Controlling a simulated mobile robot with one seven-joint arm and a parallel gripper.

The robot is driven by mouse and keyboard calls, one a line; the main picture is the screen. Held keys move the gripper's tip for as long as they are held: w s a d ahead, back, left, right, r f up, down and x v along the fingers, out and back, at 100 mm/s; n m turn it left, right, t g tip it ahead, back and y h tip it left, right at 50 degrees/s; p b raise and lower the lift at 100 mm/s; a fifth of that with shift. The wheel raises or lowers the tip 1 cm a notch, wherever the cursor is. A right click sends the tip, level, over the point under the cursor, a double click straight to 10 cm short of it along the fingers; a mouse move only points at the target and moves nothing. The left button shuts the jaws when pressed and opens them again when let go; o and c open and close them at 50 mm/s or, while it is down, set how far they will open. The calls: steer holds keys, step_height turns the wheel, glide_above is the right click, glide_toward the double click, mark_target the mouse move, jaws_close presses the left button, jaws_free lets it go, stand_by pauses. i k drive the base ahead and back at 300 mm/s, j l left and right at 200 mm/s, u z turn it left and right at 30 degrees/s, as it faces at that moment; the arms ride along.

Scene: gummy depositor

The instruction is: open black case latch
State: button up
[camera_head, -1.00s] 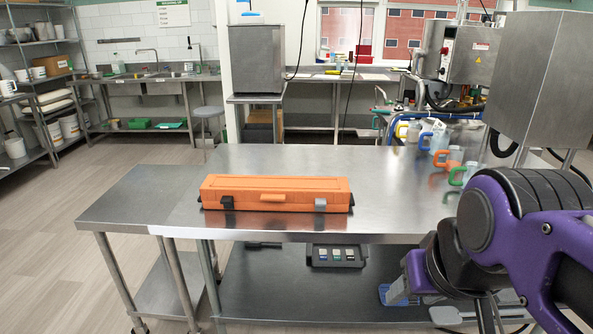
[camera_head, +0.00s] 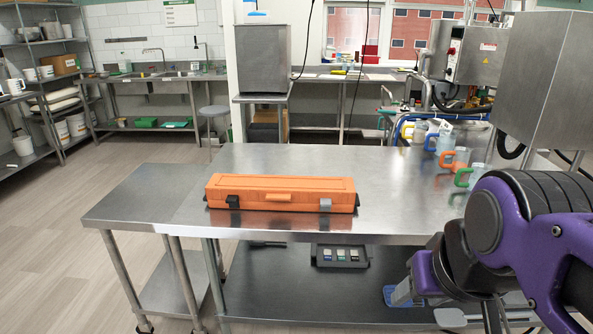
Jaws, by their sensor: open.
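An orange case (camera_head: 281,192) lies closed on the steel table, with its long front side facing me. A black latch (camera_head: 233,202) sits on its front near the left end and looks shut. A grey latch (camera_head: 325,205) sits on the front near the right end. An orange handle (camera_head: 278,197) is between them. My purple and black arm is at the lower right, well to the right of the case and apart from it. The fingers of my gripper do not show.
The steel table (camera_head: 400,215) is clear around the case. Several jugs with coloured handles stand at its right, including an orange-handled jug (camera_head: 455,159). A dark tray (camera_head: 340,256) is on the lower shelf. A lower side table (camera_head: 135,205) adjoins at left.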

mark_target(232, 200)
steer(key=i+j, duration=0.8)
steer(key=j, duration=0.2)
steer(key=u, duration=0.4)
steer(key=k+l+u, duration=0.1)
steer(key=u, duration=0.15)
steer(key=i+j+z, duration=0.1)
steer(key=z, duration=0.2)
steer(key=i+j+z, duration=0.1)
steer(key=z, duration=0.2)
